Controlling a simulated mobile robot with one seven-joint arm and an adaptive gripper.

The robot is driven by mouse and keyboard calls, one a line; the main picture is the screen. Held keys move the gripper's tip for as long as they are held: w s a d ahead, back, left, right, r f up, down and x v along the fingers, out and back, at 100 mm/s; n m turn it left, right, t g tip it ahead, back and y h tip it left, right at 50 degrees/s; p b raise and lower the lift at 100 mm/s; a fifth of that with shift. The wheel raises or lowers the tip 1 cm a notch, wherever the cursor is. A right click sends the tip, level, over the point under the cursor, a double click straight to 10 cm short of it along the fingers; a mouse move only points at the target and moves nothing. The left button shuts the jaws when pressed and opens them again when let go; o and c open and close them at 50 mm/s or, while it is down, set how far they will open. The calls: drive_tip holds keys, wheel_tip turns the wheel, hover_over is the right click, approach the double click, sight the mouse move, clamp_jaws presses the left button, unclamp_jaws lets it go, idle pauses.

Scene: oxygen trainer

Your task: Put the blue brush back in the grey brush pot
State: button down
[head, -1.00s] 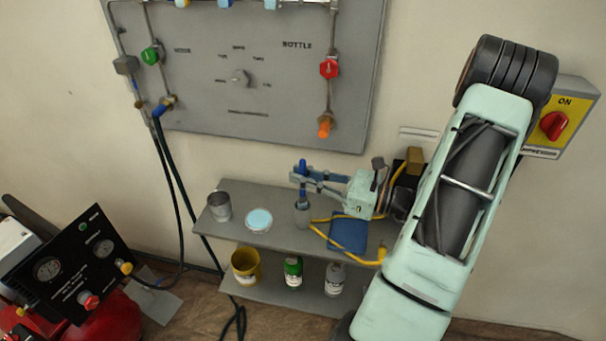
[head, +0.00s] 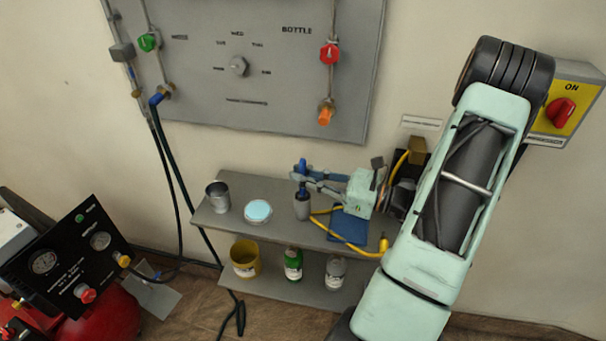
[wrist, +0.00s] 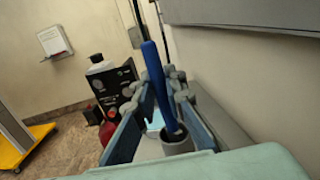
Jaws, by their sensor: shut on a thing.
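The blue brush (wrist: 154,73) stands nearly upright between the fingers of my gripper (head: 302,178). My gripper is shut on it and sits just above the grey brush pot (head: 302,209). In the head view the blue brush (head: 302,168) shows above and just below the fingers, and its lower end reaches the pot's mouth. In the wrist view its lower end goes into the mouth of the grey brush pot (wrist: 177,140). How deep it sits is hidden by the pot wall. The pot stands upright on the upper shelf (head: 240,229).
A metal cup (head: 217,198) and a round dish with a light blue top (head: 258,212) stand left of the pot. A blue pad (head: 348,229) and a yellow hose (head: 360,248) lie to its right. The panel (head: 270,95) is on the wall behind.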

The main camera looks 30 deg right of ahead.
drive_tip(key=c, duration=1.9)
unclamp_jaws()
drive_tip(key=shift+d, duration=0.1)
drive_tip(key=v, duration=1.2)
